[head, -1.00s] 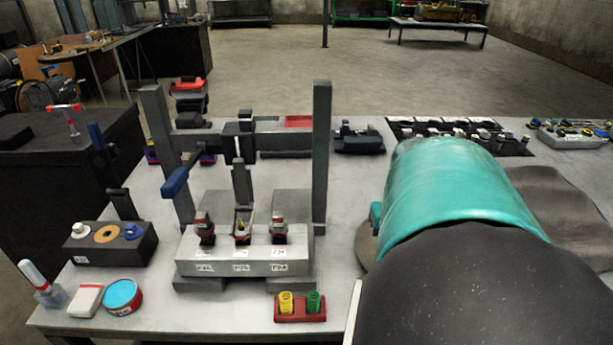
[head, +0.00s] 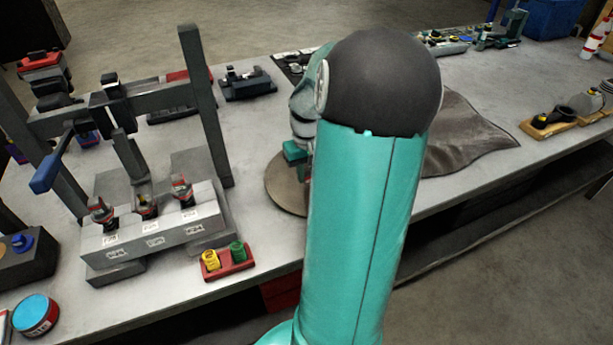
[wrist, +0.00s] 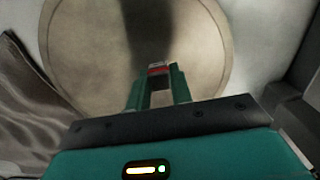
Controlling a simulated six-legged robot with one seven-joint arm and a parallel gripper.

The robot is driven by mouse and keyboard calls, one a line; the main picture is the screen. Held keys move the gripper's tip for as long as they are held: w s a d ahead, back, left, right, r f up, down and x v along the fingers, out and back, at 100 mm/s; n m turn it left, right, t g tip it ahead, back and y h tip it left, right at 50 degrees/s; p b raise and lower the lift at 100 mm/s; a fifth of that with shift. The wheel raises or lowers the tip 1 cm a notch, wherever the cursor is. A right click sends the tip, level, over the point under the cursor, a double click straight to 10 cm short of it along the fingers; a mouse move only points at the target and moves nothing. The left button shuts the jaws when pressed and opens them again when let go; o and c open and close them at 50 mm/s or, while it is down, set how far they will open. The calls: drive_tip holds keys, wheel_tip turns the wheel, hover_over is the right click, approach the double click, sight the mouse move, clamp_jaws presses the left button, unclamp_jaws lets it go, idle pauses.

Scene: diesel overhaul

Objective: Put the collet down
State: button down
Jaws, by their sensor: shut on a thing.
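My gripper (wrist: 158,80) shows in the wrist view with its two teal fingers close together. It is shut on a small piece with a red and pale end, the collet (wrist: 158,68), of which only the end shows between the fingertips. The fingers point at a round tan disc (wrist: 100,50), which fills the upper middle of that view. In the head view the same disc (head: 283,192) lies on the bench, partly behind my arm. My gripper there is mostly hidden by my arm. I cannot tell whether the collet touches the disc.
Left of the disc stand a grey press frame (head: 205,105) and a labelled block (head: 155,235) holding several injector-like parts. A red tray (head: 235,268) with yellow and green pieces sits at the front edge. A dark cloth (head: 465,140) lies right of my arm.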

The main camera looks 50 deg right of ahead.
sight(307, 173)
drive_tip(key=shift+a+f, duration=0.1)
drive_tip(key=shift+f, duration=0.8)
drive_tip(key=shift+f, duration=0.1)
drive_tip(key=c, duration=1.3)
unclamp_jaws()
drive_tip(key=shift+o, duration=0.2)
wheel_tip(307, 173, up, 12)
drive_tip(key=w+a+r+n+t+h, duration=0.1)
drive_tip(key=w+a+r, duration=0.15)
drive_tip(key=a, duration=0.65)
drive_tip(key=w+a+r+n+h, duration=0.1)
drive_tip(key=a+r+n, duration=0.15)
drive_tip(key=a, duration=0.55)
drive_tip(key=s+a+r+n+t+y, duration=0.1)
drive_tip(key=s+a+t, duration=0.3)
drive_tip(key=a, duration=1.5)
drive_tip(key=shift+s+n+t+y, duration=0.3)
drive_tip(key=shift+s+n+y, duration=0.2)
drive_tip(key=shift+s+n, duration=0.55)
drive_tip(key=shift+s+r, duration=0.1)
drive_tip(key=shift+s, duration=0.1)
